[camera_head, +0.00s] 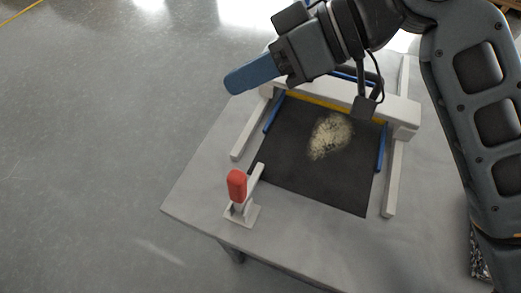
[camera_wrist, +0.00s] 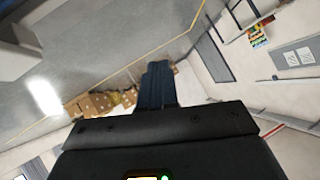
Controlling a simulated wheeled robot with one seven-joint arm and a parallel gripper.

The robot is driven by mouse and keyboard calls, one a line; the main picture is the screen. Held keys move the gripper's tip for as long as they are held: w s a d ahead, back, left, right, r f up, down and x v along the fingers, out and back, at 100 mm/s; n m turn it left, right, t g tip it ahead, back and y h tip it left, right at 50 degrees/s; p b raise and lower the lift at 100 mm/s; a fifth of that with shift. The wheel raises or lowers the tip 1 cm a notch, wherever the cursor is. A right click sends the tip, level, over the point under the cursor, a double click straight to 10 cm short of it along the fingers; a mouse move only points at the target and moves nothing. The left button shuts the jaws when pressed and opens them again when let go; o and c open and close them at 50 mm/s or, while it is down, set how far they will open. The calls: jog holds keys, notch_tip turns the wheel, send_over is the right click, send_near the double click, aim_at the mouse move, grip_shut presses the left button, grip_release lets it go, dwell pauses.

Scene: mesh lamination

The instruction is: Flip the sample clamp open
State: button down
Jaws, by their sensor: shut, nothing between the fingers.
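The sample clamp (camera_head: 237,186) stands near the front left part of the table, with an upright red handle on a small pale base. Its pale bar reaches toward the near left corner of a black sheet (camera_head: 305,180) that has a pale speckled patch. I cannot tell whether the bar presses on the sheet. My gripper (camera_head: 229,86) is shut and empty, with its blue fingers pointing left, above and beyond the clamp and well apart from it. In the wrist view the shut fingers (camera_wrist: 159,66) point away over the room, and the clamp is out of sight.
A pale frame (camera_head: 405,108) with a yellow strip and blue rods stands over the far end of the sheet. Pale rails (camera_head: 392,190) flank the sheet. The grey table (camera_head: 310,235) is bare around the clamp. Open floor lies to the left. Boxes (camera_wrist: 92,104) show in the wrist view.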

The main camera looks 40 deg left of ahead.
jog(key=w+d+r+n+h+b, duration=0.1)
jog(key=w+d+r+n+h, duration=0.1)
jog(key=d+h, duration=0.4)
jog(key=shift+w+d, duration=0.55)
jog(key=shift+d, duration=0.2)
jog(key=s+a+f, duration=0.1)
jog(key=s+f, duration=0.6)
jog(key=s, duration=0.2)
jog(key=shift+s+a+f, duration=0.25)
jog(key=shift+a+f, duration=0.05)
jog(key=shift+a, duration=0.1)
jog(key=shift+r, duration=0.1)
jog(key=shift+s+n, duration=0.3)
